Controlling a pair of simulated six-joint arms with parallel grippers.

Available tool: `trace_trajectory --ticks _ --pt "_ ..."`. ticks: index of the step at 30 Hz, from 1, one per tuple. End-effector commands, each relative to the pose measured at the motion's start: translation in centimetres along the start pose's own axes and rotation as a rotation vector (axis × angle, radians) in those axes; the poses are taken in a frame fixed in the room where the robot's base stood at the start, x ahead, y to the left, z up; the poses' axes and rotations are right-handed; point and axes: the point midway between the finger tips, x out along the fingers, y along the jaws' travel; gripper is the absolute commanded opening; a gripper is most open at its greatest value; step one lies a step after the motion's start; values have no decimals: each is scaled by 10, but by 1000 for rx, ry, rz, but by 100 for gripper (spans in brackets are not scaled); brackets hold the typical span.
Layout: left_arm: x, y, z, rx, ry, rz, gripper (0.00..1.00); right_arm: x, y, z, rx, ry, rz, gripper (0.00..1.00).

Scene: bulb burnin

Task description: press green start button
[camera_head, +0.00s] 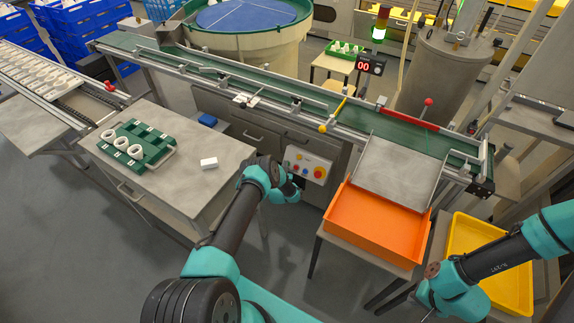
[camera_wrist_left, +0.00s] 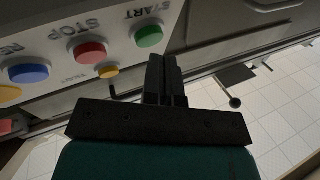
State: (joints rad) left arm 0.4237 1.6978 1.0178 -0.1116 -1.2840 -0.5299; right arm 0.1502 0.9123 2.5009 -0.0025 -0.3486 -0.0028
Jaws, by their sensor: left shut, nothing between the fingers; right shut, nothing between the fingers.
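The control panel (camera_head: 308,163) faces the aisle under the conveyor. In the left wrist view the green START button (camera_wrist_left: 149,36) sits on this panel (camera_wrist_left: 115,22), with a red STOP button (camera_wrist_left: 90,53), a blue button (camera_wrist_left: 28,73) and a small yellow button (camera_wrist_left: 109,72) beside it. My left gripper (camera_head: 298,184) is in front of the panel's lower left part. In the left wrist view its shut, empty fingers (camera_wrist_left: 166,62) point at the panel, just below and right of the green button. I cannot tell whether they touch the panel. My right gripper is outside the frames.
An orange bin (camera_head: 372,228) stands right of the panel, and a yellow bin (camera_head: 500,270) further right near my right arm. A table (camera_head: 190,185) on the left carries a green rack (camera_head: 155,143) and a white block (camera_head: 208,164). The conveyor (camera_head: 300,92) runs behind the panel.

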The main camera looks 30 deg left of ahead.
Motion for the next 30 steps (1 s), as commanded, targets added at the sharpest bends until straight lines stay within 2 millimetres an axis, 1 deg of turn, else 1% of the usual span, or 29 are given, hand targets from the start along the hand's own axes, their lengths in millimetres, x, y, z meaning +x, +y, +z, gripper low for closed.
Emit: trace_trajectory --ticks 5,17,30 --pt "-4 -3 -3 0 0 0 0 0 0 0 0 0 0 0" --pt "-7 -4 -4 0 0 -1 0 0 0 0 0 0 0 0" --pt "-33 -19 -18 0 0 0 0 0 0 0 0 0 0 0"
